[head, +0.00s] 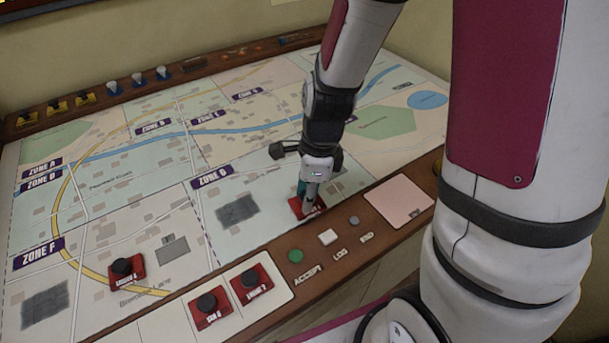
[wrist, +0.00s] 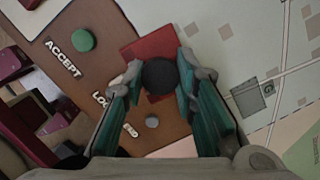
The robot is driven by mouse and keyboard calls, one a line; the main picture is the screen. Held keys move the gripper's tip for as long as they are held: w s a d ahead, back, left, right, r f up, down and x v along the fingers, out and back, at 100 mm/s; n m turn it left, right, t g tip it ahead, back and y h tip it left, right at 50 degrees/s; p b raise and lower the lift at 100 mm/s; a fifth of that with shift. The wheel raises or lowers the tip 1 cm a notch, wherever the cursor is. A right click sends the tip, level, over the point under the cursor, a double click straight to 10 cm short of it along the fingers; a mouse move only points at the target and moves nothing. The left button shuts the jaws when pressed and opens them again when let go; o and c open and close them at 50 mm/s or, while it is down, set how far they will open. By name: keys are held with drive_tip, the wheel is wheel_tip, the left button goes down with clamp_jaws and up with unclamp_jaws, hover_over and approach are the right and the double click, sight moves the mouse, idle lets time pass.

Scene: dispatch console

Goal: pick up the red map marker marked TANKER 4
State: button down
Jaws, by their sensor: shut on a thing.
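My gripper (head: 309,194) points down over the near edge of the map, its jaws shut on the black knob of a red marker (head: 300,208). In the wrist view the round black knob sits between the teal fingers of my gripper (wrist: 160,76), with the red square base (wrist: 150,46) showing behind it. The base is at or close to the board by the wooden edge; I cannot tell whether it touches. Its label is hidden or unreadable, so TANKER 4 cannot be confirmed.
Red markers with black knobs stand on a pale tray (head: 283,289) and on the map at left (head: 127,268). A green ACCEPT button (head: 295,256), white button (head: 328,237) and grey button (head: 354,220) line the front ledge. A pink pad (head: 398,200) lies at right.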

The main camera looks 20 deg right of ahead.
drive_tip(key=s, duration=0.3)
drive_tip(key=s+a, duration=0.1)
drive_tip(key=shift+s+r, duration=0.25)
drive_tip(key=shift+r, duration=0.05)
drive_tip(key=p, duration=0.2)
drive_tip(key=s+p, duration=0.1)
drive_tip(key=p, duration=0.1)
drive_tip(key=shift+s+a+r, duration=0.15)
drive_tip(key=shift+s+a, duration=0.1)
drive_tip(key=shift+s, duration=0.05)
drive_tip(key=shift+s+p, duration=0.25)
drive_tip(key=shift+p, duration=0.2)
